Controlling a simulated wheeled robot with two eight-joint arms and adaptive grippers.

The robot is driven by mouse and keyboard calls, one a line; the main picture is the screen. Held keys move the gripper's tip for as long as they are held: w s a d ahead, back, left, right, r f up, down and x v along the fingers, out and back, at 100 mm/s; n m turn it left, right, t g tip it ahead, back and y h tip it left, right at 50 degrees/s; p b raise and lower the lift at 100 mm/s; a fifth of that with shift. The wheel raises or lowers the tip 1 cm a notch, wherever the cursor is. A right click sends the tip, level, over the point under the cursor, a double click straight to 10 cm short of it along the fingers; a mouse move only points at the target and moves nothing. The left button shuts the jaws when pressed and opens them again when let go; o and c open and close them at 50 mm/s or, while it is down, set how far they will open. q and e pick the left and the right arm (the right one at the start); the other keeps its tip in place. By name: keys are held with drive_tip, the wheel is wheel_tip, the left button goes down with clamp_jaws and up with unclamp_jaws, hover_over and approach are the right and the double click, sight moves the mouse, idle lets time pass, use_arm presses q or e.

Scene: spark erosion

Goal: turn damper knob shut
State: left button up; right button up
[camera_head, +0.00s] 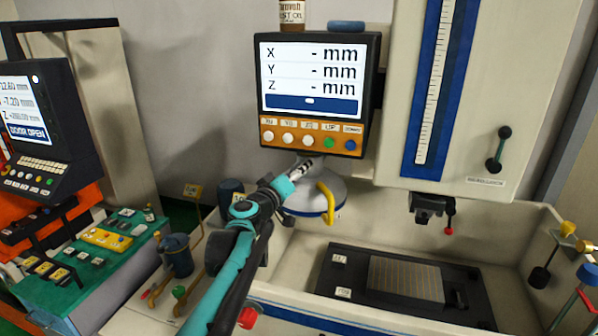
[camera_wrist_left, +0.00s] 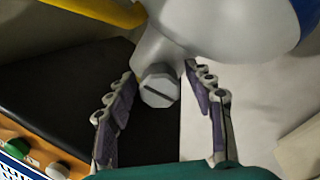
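In the left wrist view a grey faceted knob (camera_wrist_left: 158,85) with a dark slot line across its face sits on a smooth light-grey body (camera_wrist_left: 215,25). My left gripper (camera_wrist_left: 162,88) is open, with one finger on each side of the knob. The knob is closer to the left-hand finger, and a gap shows to the right-hand finger. In the head view my left gripper (camera_head: 308,164) reaches in just under the readout display, above a round pale housing (camera_head: 312,197) with a yellow handle (camera_head: 327,203). The knob cannot be made out there. My right gripper is not in view.
The readout display (camera_head: 312,75) with its orange button row hangs close above the left gripper. A machine tank holds a dark work plate (camera_head: 340,275) to the right. A green control bench (camera_head: 90,262) stands at left. Hoses with coloured ends (camera_head: 588,272) are at far right.

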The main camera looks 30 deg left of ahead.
use_arm(q)
drive_tip(key=s, duration=1.2)
drive_tip(key=shift+d, duration=0.35)
